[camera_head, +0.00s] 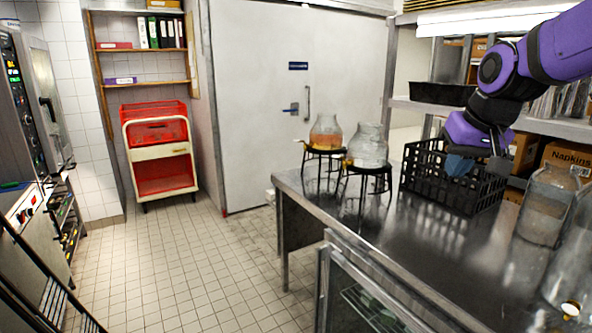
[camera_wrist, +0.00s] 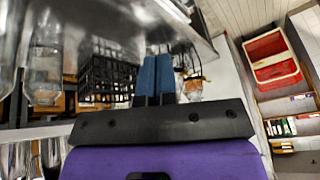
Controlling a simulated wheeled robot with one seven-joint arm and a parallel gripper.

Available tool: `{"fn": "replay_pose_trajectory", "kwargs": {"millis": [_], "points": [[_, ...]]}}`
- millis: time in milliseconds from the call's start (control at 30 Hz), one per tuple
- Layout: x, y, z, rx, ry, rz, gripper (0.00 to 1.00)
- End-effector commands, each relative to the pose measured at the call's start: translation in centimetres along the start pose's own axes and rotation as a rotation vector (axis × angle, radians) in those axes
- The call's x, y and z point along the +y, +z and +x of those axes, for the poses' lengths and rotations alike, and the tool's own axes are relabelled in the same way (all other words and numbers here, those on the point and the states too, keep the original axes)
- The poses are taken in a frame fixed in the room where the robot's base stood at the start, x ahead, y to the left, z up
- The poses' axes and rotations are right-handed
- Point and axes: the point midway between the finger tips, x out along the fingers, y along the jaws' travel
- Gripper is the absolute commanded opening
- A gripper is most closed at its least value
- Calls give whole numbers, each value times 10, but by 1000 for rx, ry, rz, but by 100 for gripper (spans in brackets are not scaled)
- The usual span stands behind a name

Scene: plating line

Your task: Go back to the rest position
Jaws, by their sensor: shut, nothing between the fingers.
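My gripper (camera_wrist: 157,82) shows in the wrist view with its two blue fingers close together, shut and empty. In the head view my gripper (camera_head: 458,166) hangs at the end of my purple arm at the right, in front of or above the black crate (camera_head: 424,186); I cannot tell which. The black crate (camera_wrist: 108,68) also shows left of the fingers in the wrist view.
Two glass dispensers, one with orange liquid (camera_head: 325,133) and one clear (camera_head: 368,150), stand on black stands on the steel counter (camera_head: 400,240). Glass jars (camera_head: 545,205) stand at the right. A shelf (camera_head: 560,127) with boxes runs behind. The tiled floor (camera_head: 180,260) is clear.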

Motion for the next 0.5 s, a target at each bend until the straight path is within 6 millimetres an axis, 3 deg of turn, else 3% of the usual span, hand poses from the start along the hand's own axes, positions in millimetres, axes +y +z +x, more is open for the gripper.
{"fn": "replay_pose_trajectory", "kwargs": {"millis": [200,500], "points": [[9,69,-41,23,7,-19,0],[16,160,-65,45,49,-48,0]]}}
